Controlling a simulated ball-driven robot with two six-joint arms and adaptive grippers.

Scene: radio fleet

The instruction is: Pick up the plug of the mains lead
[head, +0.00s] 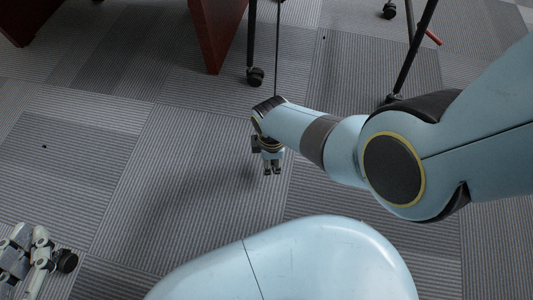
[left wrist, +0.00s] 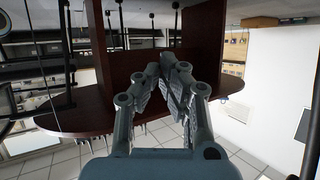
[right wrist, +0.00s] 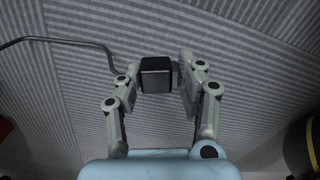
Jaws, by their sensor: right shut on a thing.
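The plug (right wrist: 155,75) is a small black block with a grey lower edge, seen in the right wrist view. Its dark lead (right wrist: 72,41) curves away to the left over the carpet. My right gripper (right wrist: 157,78) is shut on the plug, one finger on each side. In the head view my right gripper (head: 272,171) points down over the carpet at the centre; the plug cannot be made out there. My left gripper (head: 33,240) is at the lower left of the head view, away from the plug. In the left wrist view its empty fingers (left wrist: 160,65) come together at their tips.
Dark red furniture panels (head: 219,35) stand at the top of the head view. A castor (head: 255,76) and thin black legs (head: 412,55) stand beyond my right arm. A dark red wooden table (left wrist: 80,115) is ahead of my left gripper. Open carpet (head: 180,170) lies between my grippers.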

